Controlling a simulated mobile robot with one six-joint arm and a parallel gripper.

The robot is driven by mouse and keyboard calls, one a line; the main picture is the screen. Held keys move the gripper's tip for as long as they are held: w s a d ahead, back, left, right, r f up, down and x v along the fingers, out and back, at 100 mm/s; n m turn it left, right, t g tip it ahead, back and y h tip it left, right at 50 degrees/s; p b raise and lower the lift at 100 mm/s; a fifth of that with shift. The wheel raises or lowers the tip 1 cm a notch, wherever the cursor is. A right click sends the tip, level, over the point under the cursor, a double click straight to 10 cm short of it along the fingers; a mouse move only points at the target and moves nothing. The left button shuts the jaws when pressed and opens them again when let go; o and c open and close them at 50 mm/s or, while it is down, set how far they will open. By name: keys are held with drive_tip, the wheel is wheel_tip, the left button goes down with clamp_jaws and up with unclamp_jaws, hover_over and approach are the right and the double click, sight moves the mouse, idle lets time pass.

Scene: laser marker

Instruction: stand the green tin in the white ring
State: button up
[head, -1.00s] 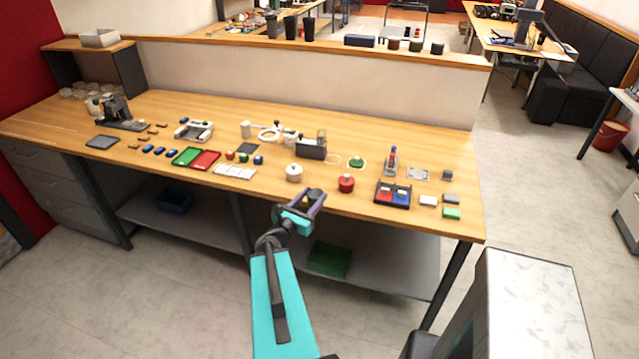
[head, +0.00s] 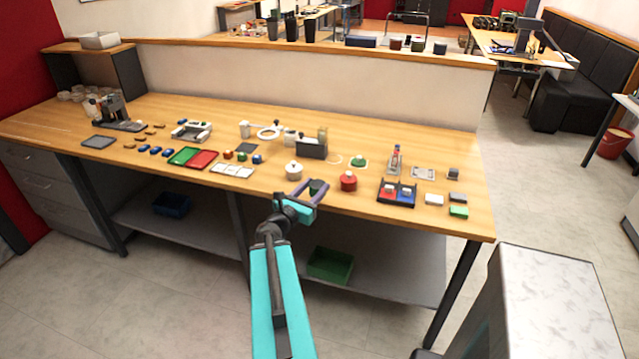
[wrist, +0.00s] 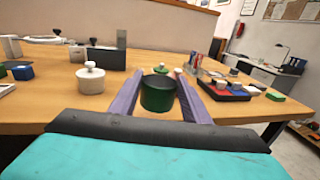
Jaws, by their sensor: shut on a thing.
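My gripper (head: 312,187) is shut on the green tin (wrist: 158,94), a dark green cylinder with a blackish top. The tin looks upright between the two purple fingers in the wrist view, and it shows small in the head view (head: 317,187). My gripper holds it at the front edge of the workbench; its height above the wood is hard to tell. A thin white ring (head: 333,153) lies flat on the bench behind the gripper, apart from the tin. It looks empty. I cannot make out the ring in the wrist view.
A white lidded pot (head: 293,170) stands left of the gripper and a red pot (head: 348,181) right. A green lid (head: 359,162) lies right of the ring. A dark block-shaped holder (head: 312,148) stands left of the ring. A black tray (head: 397,193) is farther right.

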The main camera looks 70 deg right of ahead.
sight(316, 181)
drive_tip(key=shift+w+d+f+b, duration=0.2)
drive_tip(key=shift+d+b, duration=0.35)
drive_tip(key=shift+b, duration=1.85)
drive_tip(key=d+b, duration=0.1)
drive_tip(key=b, duration=0.1)
drive_tip(key=shift+b, duration=0.4)
drive_tip(key=b, duration=0.2)
drive_tip(key=d+b, duration=0.1)
drive_tip(key=b, duration=0.2)
drive_tip(key=shift+w+d+f, duration=0.1)
drive_tip(key=shift+w+d, duration=0.2)
drive_tip(key=shift+w+d, duration=0.1)
drive_tip(key=shift+d, duration=0.2)
drive_tip(key=shift+w+d+f, duration=0.1)
drive_tip(key=shift+w+d, duration=0.1)
drive_tip(key=shift+d, duration=0.7)
drive_tip(key=shift+w+d+r, duration=0.1)
drive_tip(key=shift+w+d, duration=0.1)
drive_tip(key=shift+d, duration=0.75)
drive_tip(key=shift+w+d+f, duration=0.1)
drive_tip(key=shift+w+d, duration=0.1)
drive_tip(key=shift+d, duration=0.7)
drive_tip(key=shift+d, duration=0.1)
drive_tip(key=shift+w+d+p, duration=0.2)
drive_tip(key=shift+d+p, duration=0.1)
drive_tip(key=shift+d, duration=0.25)
drive_tip(key=shift+d+f, duration=0.3)
drive_tip(key=shift+a+f, duration=0.15)
drive_tip(key=shift+f, duration=1.2)
